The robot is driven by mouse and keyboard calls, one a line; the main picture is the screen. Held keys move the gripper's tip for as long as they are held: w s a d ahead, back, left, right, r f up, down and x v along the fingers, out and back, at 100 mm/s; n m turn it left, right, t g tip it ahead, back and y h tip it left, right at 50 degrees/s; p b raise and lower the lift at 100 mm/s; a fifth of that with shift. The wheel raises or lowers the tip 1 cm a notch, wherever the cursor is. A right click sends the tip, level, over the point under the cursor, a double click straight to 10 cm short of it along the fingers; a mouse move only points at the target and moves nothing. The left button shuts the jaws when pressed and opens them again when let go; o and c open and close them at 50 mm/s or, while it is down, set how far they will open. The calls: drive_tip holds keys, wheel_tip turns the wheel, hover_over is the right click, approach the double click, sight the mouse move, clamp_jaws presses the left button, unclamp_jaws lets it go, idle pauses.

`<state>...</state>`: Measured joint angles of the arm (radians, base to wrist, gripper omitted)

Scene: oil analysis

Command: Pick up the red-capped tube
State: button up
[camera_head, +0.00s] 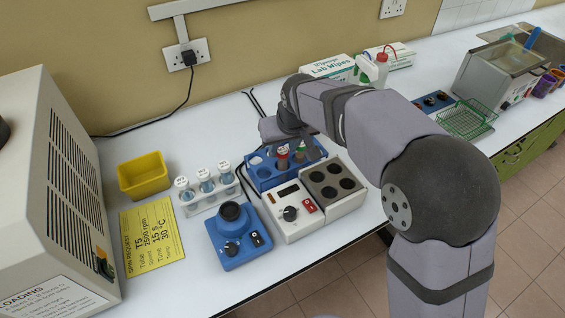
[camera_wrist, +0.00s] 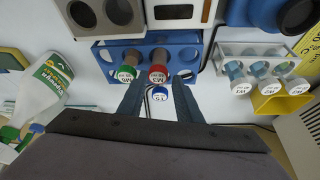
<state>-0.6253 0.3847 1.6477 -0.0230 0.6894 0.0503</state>
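The red-capped tube (camera_wrist: 158,73) stands upright in the blue rack (camera_wrist: 105,53); its red cap (camera_head: 282,151) also shows in the head view. A green-capped tube (camera_wrist: 127,73) stands beside it, to its left in the wrist view.
A white rack (camera_head: 209,200) with several white-capped tubes stands left of the blue rack, near a yellow bin (camera_head: 144,175). A blue mixer (camera_head: 238,238) and a white heater block (camera_head: 297,218) are in front. A large beige machine (camera_head: 50,200) stands far left.

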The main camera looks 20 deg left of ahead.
sight(283, 152)
drive_tip(key=shift+d+p+x, duration=0.2)
drive_tip(key=shift+p+x, duration=0.9)
drive_tip(key=shift+x, duration=1.45)
drive_tip(key=c, duration=0.7)
